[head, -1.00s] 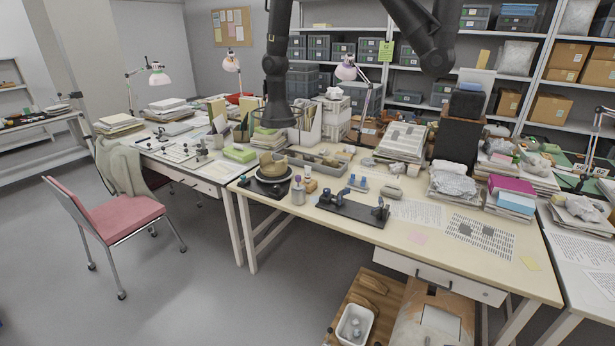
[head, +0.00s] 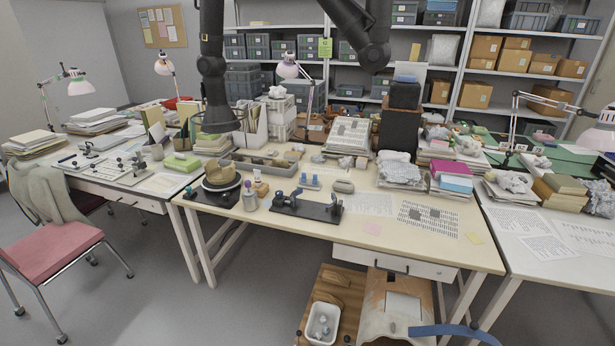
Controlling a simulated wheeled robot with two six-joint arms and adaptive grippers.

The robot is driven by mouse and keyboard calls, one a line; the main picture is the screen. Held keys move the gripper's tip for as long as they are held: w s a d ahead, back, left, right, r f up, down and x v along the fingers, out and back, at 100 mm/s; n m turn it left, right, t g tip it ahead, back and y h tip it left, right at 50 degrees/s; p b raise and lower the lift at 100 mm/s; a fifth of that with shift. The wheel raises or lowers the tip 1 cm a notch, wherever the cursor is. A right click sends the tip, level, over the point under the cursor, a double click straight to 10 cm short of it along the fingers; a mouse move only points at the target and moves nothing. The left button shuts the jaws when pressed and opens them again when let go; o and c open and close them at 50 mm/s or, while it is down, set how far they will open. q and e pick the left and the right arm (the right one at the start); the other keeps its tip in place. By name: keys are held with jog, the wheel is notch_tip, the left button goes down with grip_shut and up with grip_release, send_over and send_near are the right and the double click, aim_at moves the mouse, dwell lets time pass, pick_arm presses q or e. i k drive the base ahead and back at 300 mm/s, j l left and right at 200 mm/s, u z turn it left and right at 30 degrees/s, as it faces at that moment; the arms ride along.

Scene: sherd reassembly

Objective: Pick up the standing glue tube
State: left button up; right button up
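A small grey bottle with a purple top (head: 249,198) stands upright at the left of the middle table. It may be the glue tube, but it is too small to be sure. A wooden block (head: 261,188) with a pale upright item stands just right of it. My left arm hangs from the top, and its dark end, which seems to be the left gripper (head: 223,122), is in front of the table's back left. It looks apart from the bottle; its fingers cannot be made out. My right arm shows only as links at the top; its gripper is out of view.
A round dark stand with a tan pot (head: 220,175) is left of the bottle. A black fixture (head: 307,207) and a small blue rack (head: 311,181) are to the right. A long grey tray (head: 262,168) lies behind. The table's front edge (head: 350,238) is mostly clear. A red chair (head: 50,252) stands at left.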

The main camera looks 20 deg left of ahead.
aim_at(256, 173)
jog(key=i+j+z, duration=0.2)
jog(key=j+z, duration=0.2)
jog(key=j, duration=0.5)
jog(key=j+z, duration=0.4)
jog(key=j, duration=0.5)
jog(key=j+z, duration=0.4)
jog(key=j, duration=0.55)
